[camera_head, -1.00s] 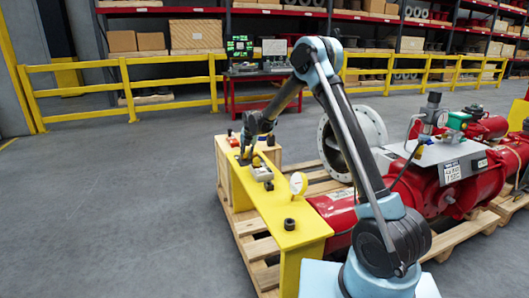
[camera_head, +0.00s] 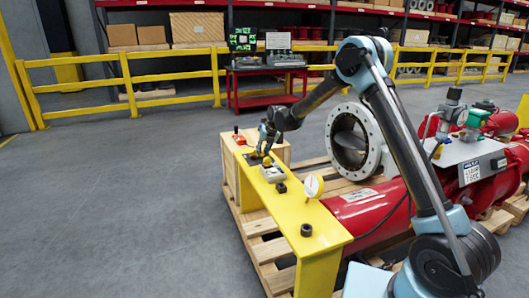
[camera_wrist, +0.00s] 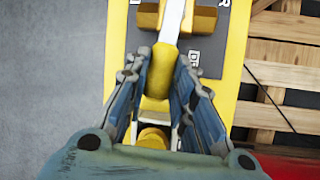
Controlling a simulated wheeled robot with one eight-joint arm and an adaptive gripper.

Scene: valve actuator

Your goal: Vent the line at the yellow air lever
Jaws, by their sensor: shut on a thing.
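The yellow air lever (camera_wrist: 160,72) lies lengthwise in the wrist view. Its yellow grip is between my fingers and a pale shaft runs up from it to a brass-coloured valve body (camera_wrist: 205,20). My gripper (camera_wrist: 165,62) is shut on the lever, with one blue finger on each side. In the head view my gripper (camera_head: 266,150) is low over the far end of the yellow bench (camera_head: 262,208). The lever is too small and too covered there to make out.
A white gauge (camera_head: 313,186), a grey box (camera_head: 272,173) and a black knob (camera_head: 306,231) stand on the bench nearer me. A red button (camera_head: 236,138) is at its far left. Red actuator cylinders (camera_head: 370,210) and a grey flange (camera_head: 372,140) lie right. The left floor is clear.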

